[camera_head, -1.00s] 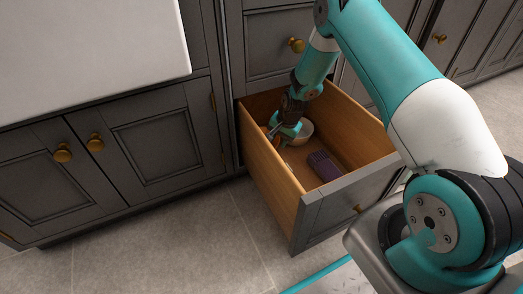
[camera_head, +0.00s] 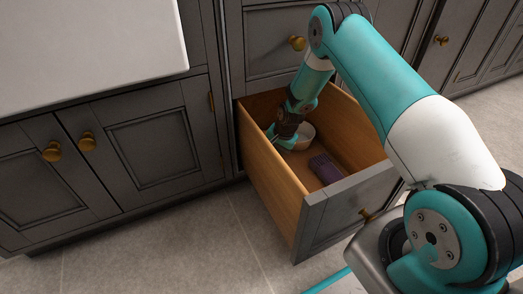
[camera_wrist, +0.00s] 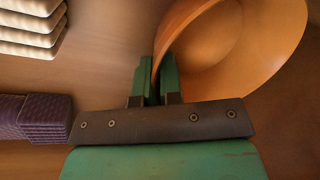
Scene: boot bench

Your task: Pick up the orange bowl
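The orange bowl (camera_wrist: 232,50) fills the upper right of the wrist view, with its open inside showing. My gripper (camera_wrist: 158,72) has one finger on each side of the bowl's near wall, close together on the rim. It appears shut on that wall. In the head view my gripper (camera_head: 281,141) is down inside the open drawer, near its left back part. The orange bowl is hidden there behind the gripper and cannot be made out.
The open wooden drawer (camera_head: 262,165) has walls around my gripper. A purple ridged block (camera_head: 325,169) lies nearer the drawer front. It shows in the wrist view (camera_wrist: 42,117), below a pale ridged object (camera_wrist: 30,28).

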